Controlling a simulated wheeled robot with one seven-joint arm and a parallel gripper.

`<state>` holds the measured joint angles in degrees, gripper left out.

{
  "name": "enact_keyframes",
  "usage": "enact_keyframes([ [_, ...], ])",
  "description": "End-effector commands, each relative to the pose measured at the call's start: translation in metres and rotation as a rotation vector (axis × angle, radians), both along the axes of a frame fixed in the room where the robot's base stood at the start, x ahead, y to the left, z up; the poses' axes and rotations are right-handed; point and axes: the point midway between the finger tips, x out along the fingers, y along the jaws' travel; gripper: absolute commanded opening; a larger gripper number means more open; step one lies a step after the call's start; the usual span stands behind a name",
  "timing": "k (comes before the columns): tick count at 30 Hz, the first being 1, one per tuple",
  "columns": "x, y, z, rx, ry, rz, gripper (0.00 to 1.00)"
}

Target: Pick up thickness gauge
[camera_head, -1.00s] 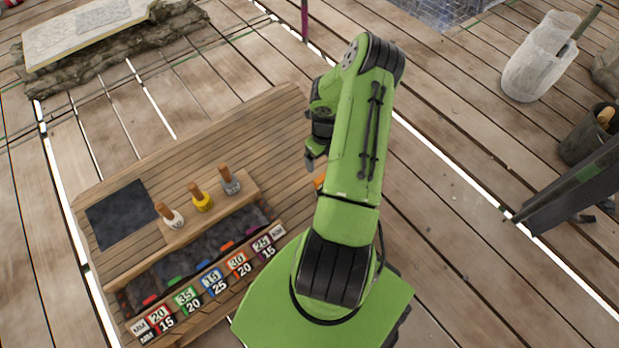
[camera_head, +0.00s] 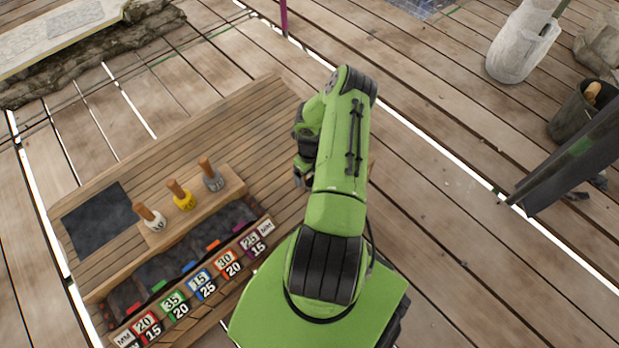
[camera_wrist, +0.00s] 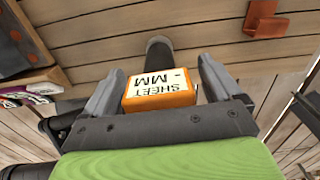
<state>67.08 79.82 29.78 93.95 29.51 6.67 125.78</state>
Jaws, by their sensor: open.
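The thickness gauge appears to be the orange block (camera_wrist: 160,90) with a white label reading "SHEET - MM" in the wrist view. It lies between the two grey fingers of my open gripper (camera_wrist: 161,66) as seen there, with a gap at the right finger; contact on the left is unclear. A dark cylinder (camera_wrist: 158,52) shows just beyond it; whether it belongs to the gauge I cannot tell. In the head view my gripper (camera_head: 303,176) is beside the bench's right end, partly hidden by my green arm. The gauge is hidden there.
A wooden bench (camera_head: 110,185) holds a rack (camera_head: 158,238) with several wooden-handled tools, a dark slate (camera_head: 97,218) and numbered colour labels (camera_head: 200,283). A rust-red bracket (camera_wrist: 265,20) shows in the wrist view. Buckets (camera_head: 575,112) stand at far right; open planks lie between.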

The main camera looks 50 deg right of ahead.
Motion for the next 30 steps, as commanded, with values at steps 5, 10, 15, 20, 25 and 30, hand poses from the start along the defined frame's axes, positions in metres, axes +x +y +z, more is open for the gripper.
enact_keyframes([
  [5, 0.0, 0.0, 0.001, 0.001, 0.0, 0.0, 0.72],
  [10, 0.0, 0.0, 0.001, 0.001, 0.0, 0.0, 0.46],
  [15, 0.0, 0.0, 0.001, 0.001, 0.0, 0.0, 0.3],
  [20, 0.0, 0.0, 0.004, 0.001, 0.0, 0.0, 0.3],
  [25, 0.0, 0.0, 0.039, -0.001, -0.001, 0.002, 0.29],
  [30, 0.0, 0.0, 0.082, -0.001, -0.001, 0.001, 0.29],
])
